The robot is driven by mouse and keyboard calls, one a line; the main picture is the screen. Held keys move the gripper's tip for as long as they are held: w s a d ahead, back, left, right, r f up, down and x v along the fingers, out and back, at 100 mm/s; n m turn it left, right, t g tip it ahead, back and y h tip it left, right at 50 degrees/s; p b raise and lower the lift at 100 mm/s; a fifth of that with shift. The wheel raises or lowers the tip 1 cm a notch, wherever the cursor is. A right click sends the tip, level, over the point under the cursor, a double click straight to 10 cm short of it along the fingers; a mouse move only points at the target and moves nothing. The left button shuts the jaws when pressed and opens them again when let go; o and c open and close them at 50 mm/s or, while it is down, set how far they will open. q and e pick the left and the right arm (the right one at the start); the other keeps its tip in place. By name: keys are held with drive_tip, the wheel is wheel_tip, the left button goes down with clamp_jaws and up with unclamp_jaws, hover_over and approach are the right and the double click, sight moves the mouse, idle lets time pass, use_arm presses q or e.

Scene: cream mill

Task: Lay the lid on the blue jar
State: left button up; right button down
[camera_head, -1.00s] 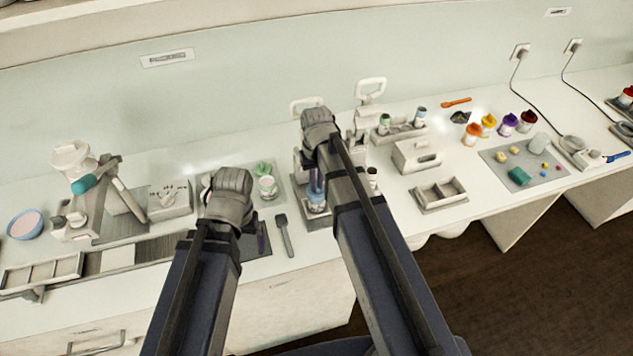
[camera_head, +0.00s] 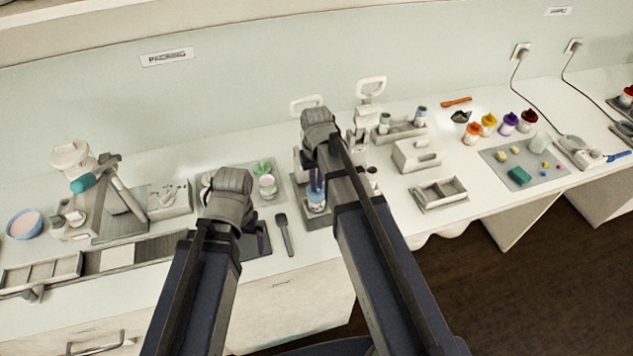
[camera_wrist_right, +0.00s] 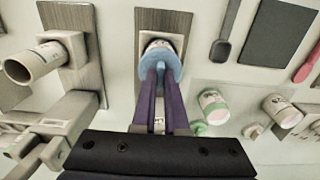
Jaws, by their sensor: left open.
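The blue jar (camera_head: 317,206) has a white labelled body and stands on a grey-brown plate below my right gripper (camera_head: 316,184). In the right wrist view the jar (camera_wrist_right: 158,46) shows behind a blue disc-shaped lid (camera_wrist_right: 174,68). The purple fingers of my right gripper (camera_wrist_right: 161,78) are close together at the lid and appear shut on its middle. The lid is over the jar's mouth; I cannot tell whether it rests on the rim. My left gripper (camera_head: 254,240) is open and empty above a dark mat, its fingers partly hidden by the wrist.
A grey spatula (camera_head: 284,234) lies between the grippers. A jar with pink contents (camera_head: 267,187) stands behind it. A white press (camera_head: 364,118) stands behind the right arm. The counter's front edge is close to both arms.

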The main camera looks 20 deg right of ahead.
drive_tip(key=shift+c, duration=1.9)
unclamp_jaws()
drive_tip(key=shift+r, duration=0.15)
drive_tip(key=shift+r+p, duration=3.4)
drive_tip(key=shift+p, duration=0.15)
drive_tip(key=shift+f, duration=0.1)
